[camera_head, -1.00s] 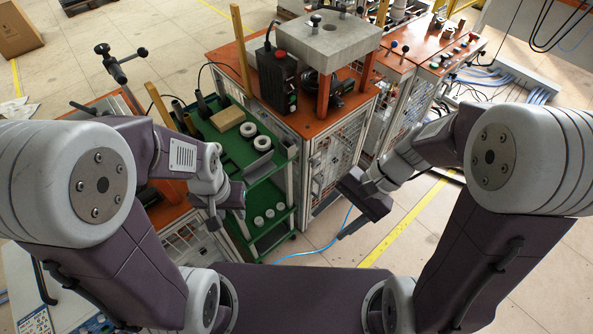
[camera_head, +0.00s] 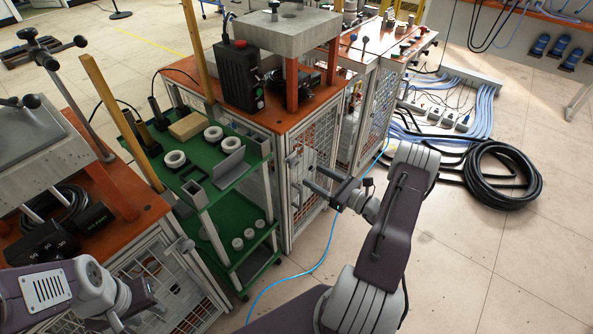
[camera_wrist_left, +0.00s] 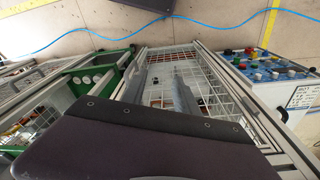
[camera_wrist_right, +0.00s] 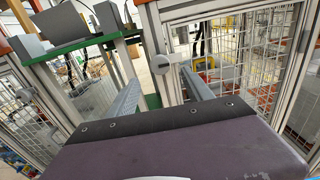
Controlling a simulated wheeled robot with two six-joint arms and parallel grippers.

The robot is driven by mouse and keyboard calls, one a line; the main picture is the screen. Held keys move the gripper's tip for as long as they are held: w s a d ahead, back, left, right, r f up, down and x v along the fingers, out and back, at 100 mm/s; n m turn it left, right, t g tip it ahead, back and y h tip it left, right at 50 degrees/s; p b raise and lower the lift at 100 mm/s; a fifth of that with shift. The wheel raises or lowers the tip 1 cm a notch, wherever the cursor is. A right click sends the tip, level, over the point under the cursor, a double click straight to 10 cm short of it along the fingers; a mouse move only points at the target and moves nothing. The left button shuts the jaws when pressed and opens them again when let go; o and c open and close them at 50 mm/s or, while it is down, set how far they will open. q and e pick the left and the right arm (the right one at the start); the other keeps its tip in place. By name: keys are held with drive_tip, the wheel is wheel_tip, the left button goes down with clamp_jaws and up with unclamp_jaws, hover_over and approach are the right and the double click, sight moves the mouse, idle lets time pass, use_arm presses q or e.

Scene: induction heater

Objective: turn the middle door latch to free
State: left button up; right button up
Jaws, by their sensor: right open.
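The middle door latch, a small grey knob with a short lever (camera_wrist_right: 165,63), sits on the pale frame post of the middle cabinet in the right wrist view. Its lever points to the right there. In the head view the latch (camera_head: 293,160) is small at the post's edge. My right gripper (camera_head: 303,177) is open and empty, with its fingers reaching toward that post. In the right wrist view the latch lies ahead between the fingertips; contact cannot be told. My left gripper (camera_wrist_left: 164,75) is open and empty above a mesh cabinet door at the left, mostly cut off in the head view.
A green trolley (camera_head: 215,232) with white rings stands left of the middle cabinet (camera_head: 315,155). The left cabinet's orange top (camera_head: 140,228) is close to my left arm. A coiled black hose (camera_head: 525,180) and blue cable (camera_head: 300,277) lie on the floor. Floor at right front is clear.

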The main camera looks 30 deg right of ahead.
sight(295, 165)
drive_tip(key=b+x, duration=0.1)
drive_tip(key=x, duration=0.6)
drive_tip(key=shift+w, duration=0.25)
clamp_jaws()
